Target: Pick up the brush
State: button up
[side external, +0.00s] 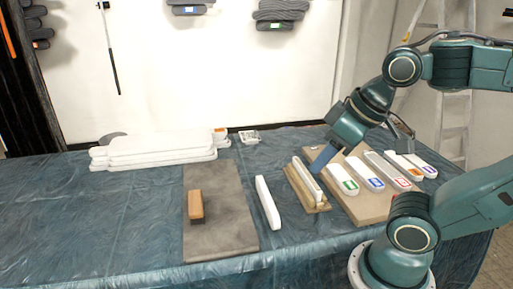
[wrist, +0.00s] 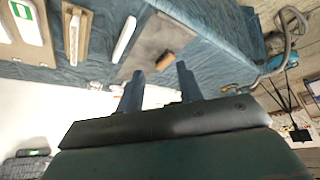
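The likely brush is a small wooden block (side external: 195,204) with a darker underside. It lies on a grey-brown mat (side external: 222,236) left of centre in the side view. In the wrist view the block (wrist: 166,60) shows beyond and between my fingertips. My gripper (side external: 321,160) is well to the right of it and raised, above the area of the wooden tray. In the wrist view my gripper (wrist: 160,68) has its two fingers apart, with nothing held between them. Bristles are too small to make out.
A white bar (side external: 268,203) lies right of the mat. A wooden tray (side external: 293,190) holds another white bar. A tan board (side external: 368,208) carries several white labelled pieces. White slabs (side external: 160,148) are stacked at the back left. The table's front left is clear.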

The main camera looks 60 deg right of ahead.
dwell(0.3)
jog(key=o, duration=0.7)
jog(key=w+m+g, duration=0.3)
jog(key=w+m, duration=0.2)
jog(key=w, duration=1.7)
jog(key=w+f+m+g, duration=0.1)
jog(key=w+f, duration=0.4)
jog(key=w, duration=0.1)
jog(key=w+d+f+m, duration=0.1)
jog(key=w+f, duration=0.4)
jog(key=f, duration=0.1)
jog(key=w+f+m+g, duration=0.1)
jog(key=w+f+m, duration=0.1)
jog(key=w+f, duration=0.4)
jog(key=shift+w+d+g, duration=0.3)
jog(key=shift+d, duration=0.05)
